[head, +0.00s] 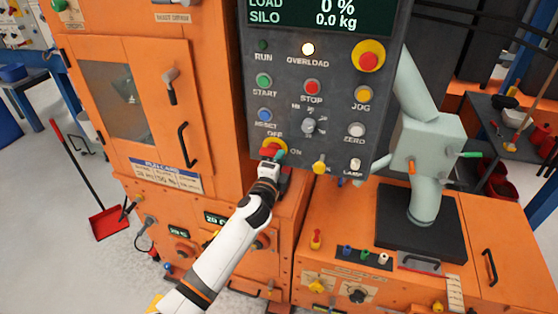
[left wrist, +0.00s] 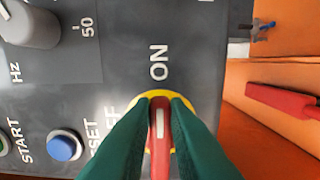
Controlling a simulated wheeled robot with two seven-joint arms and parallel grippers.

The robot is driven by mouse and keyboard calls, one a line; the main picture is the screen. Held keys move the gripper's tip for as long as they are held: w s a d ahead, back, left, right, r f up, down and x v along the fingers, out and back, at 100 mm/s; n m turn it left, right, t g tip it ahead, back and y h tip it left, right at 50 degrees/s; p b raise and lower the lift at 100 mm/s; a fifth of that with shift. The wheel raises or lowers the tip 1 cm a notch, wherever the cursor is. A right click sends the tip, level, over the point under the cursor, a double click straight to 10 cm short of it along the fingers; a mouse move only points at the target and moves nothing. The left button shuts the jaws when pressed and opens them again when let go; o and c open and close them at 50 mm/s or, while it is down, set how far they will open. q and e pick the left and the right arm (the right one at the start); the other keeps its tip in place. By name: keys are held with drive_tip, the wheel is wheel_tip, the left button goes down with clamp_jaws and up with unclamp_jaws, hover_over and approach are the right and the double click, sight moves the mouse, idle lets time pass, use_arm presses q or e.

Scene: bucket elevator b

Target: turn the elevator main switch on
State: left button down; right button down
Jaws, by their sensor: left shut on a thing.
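The main switch (head: 275,142) is a red handle on a yellow disc at the lower left of the dark control panel. OFF is printed above it and ON to its right in the head view. My left gripper (head: 271,156) is at the switch and hides part of it. In the left wrist view its green fingers are shut on the red handle (left wrist: 160,130), one on each side. There the handle's white mark lines up with the ON label, and OFF is to the left, partly hidden by a finger. My right gripper is not in view.
The panel (head: 333,170) also carries a blue RESET button (head: 264,115), a grey selector knob (head: 309,125), a yellow knob (head: 320,163) and a red stop button on yellow (head: 369,57). The overload lamp (head: 307,49) glows. An orange bench (head: 440,255) stands at the right.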

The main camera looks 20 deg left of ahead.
use_arm(q)
drive_tip(key=c, duration=1.4)
unclamp_jaws()
drive_tip(key=shift+s, duration=0.1)
drive_tip(key=s+b, duration=0.1)
drive_tip(key=s, duration=1.1)
drive_tip(key=shift+a, duration=0.2)
drive_tip(key=shift+w+f, duration=0.1)
drive_tip(key=shift+f, duration=0.05)
